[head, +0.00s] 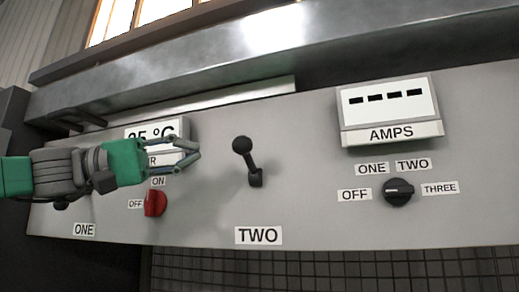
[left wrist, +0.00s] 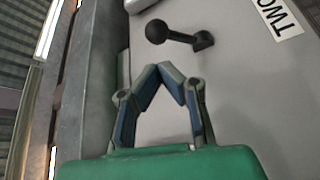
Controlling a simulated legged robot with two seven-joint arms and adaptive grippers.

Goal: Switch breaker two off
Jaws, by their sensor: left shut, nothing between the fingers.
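The breaker two lever (head: 245,158) is a black ball-topped handle on the grey panel, above the TWO label (head: 258,236). In the head view it points up, its ball leaning slightly left of its base. My left gripper (head: 196,155) is left of the ball, apart from it, in front of the temperature display. In the left wrist view the gripper (left wrist: 160,68) has its fingertips together and empty. The lever (left wrist: 178,36) lies just beyond the fingertips there, not touched. My right gripper is not in view.
A red knob (head: 155,203) with OFF and ON labels sits below my left gripper. The AMPS display (head: 388,108) and a black selector knob (head: 398,192) are on the right. A metal ledge (head: 300,52) juts out above. The panel around the lever is clear.

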